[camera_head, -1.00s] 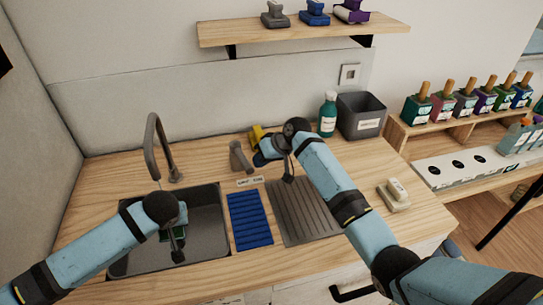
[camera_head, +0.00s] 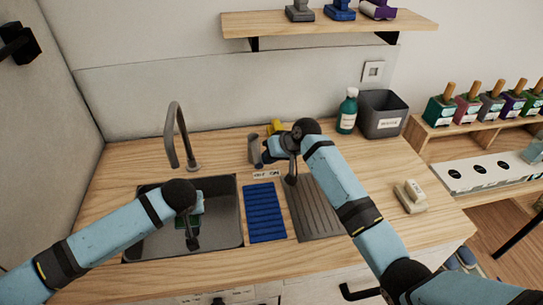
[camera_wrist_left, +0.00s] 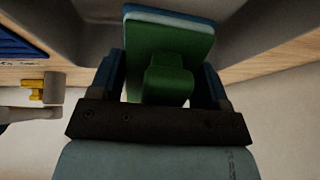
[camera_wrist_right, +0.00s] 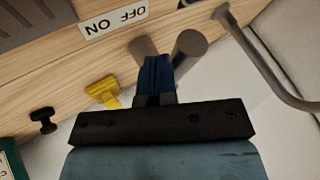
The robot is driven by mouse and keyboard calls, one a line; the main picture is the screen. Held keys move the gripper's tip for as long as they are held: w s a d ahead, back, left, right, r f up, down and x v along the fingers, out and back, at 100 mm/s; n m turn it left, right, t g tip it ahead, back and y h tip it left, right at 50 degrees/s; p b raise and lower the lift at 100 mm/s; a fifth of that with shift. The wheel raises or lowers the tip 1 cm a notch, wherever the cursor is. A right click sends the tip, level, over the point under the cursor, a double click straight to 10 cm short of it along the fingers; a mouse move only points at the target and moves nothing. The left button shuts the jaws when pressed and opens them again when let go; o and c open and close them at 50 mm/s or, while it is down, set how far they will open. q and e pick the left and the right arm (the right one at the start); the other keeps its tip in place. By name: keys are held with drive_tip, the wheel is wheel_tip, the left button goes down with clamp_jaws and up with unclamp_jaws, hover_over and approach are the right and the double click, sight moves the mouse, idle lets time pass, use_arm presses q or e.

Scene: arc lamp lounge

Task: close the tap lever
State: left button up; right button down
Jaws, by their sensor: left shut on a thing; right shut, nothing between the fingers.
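The grey tap lever (camera_head: 254,148) stands on the counter behind a small OFF/ON label (camera_head: 266,175), right of the curved grey tap (camera_head: 173,135). My right gripper (camera_head: 267,156) is shut and empty, close to the lever's right side. In the right wrist view its blue fingertips (camera_wrist_right: 157,65) overlap the lever's grey cylinders (camera_wrist_right: 188,45); whether they touch is unclear. My left gripper (camera_wrist_left: 163,75) is shut on a green block with a knob handle (camera_wrist_left: 168,80) and a pale blue layer, above the grey sink (camera_head: 226,240). No water shows at the spout.
A yellow object (camera_head: 275,127) stands just behind my right gripper. A blue ribbed mat (camera_head: 264,212) and a grey drainer (camera_head: 315,212) lie right of the sink. A green bottle (camera_head: 347,112) and grey bin (camera_head: 381,118) stand at the back right. The front right counter is mostly clear.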

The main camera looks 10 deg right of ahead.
drive_tip(key=shift+d+f, duration=0.1)
drive_tip(key=shift+d, duration=0.25)
use_arm(q)
drive_tip(key=shift+a, duration=0.1)
use_arm(e)
drive_tip(key=d, duration=0.2)
drive_tip(key=shift+d+f, duration=0.25)
drive_tip(key=shift+d, duration=0.15)
drive_tip(key=v, duration=1)
drive_tip(key=shift+s, duration=0.25)
drive_tip(key=shift+d, duration=0.1)
use_arm(q)
drive_tip(key=s+p, duration=0.2)
drive_tip(key=shift+s+d+r, duration=0.15)
drive_tip(key=shift+s+d, duration=0.2)
drive_tip(key=s+p, duration=0.1)
drive_tip(key=s, duration=0.1)
drive_tip(key=s+d+p, duration=0.1)
drive_tip(key=s+p, duration=0.1)
drive_tip(key=s, duration=0.1)
drive_tip(key=shift+d+p, duration=0.15)
drive_tip(key=shift+p, duration=0.15)
use_arm(e)
wheel_tip(320, 180, up, 6)
drive_tip(key=shift+f, duration=0.2)
